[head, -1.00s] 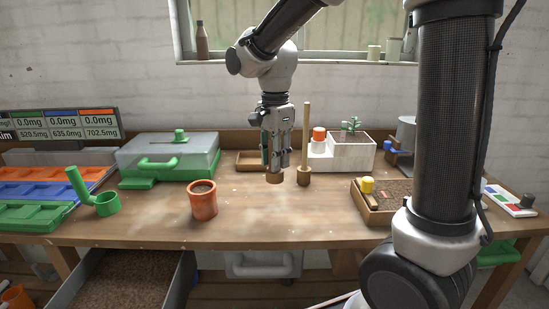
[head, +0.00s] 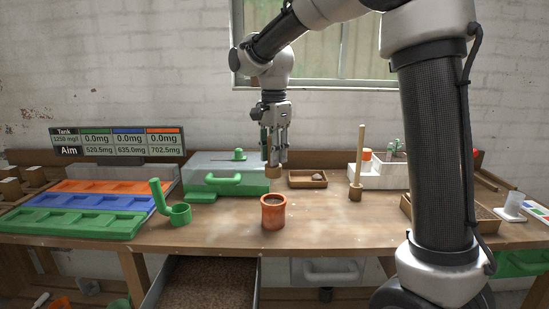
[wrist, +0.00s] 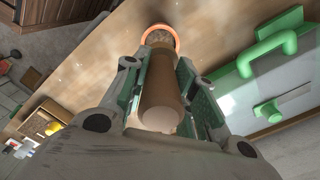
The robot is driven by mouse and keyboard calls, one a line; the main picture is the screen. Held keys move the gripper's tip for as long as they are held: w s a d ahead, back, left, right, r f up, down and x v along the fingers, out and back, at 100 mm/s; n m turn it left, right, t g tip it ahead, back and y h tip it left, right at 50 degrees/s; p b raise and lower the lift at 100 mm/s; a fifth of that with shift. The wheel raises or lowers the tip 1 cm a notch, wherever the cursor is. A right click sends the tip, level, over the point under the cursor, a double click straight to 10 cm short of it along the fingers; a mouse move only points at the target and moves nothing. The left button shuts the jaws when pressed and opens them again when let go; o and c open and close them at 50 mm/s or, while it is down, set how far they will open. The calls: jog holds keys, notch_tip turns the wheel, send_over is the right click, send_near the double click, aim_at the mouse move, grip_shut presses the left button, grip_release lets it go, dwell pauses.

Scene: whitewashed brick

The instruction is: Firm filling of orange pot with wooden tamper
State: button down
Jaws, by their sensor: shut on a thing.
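My gripper (head: 274,156) is shut on a wooden tamper (head: 272,173), a thick round light-brown stick held upright. In the wrist view the tamper (wrist: 161,92) lies between the green-padded fingers and points toward the orange pot (wrist: 160,31). The orange pot (head: 272,212) stands on the bench with dark brown filling inside. In the head view the tamper's lower end is above the pot, with a gap between them. The wrist view hides part of the pot's filling behind the tamper.
A green cup with an upright handle (head: 180,215) stands left of the pot. A green-based box with a clear lid (head: 228,172) is behind. A small wooden tray (head: 307,179) and an upright rod on a round base (head: 357,165) are to the right. Bench around the pot is clear.

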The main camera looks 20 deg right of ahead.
aim_at(274, 176)
jog(key=shift+f, duration=3.6)
jog(key=shift+f, duration=1.55)
jog(key=shift+r, duration=5.55)
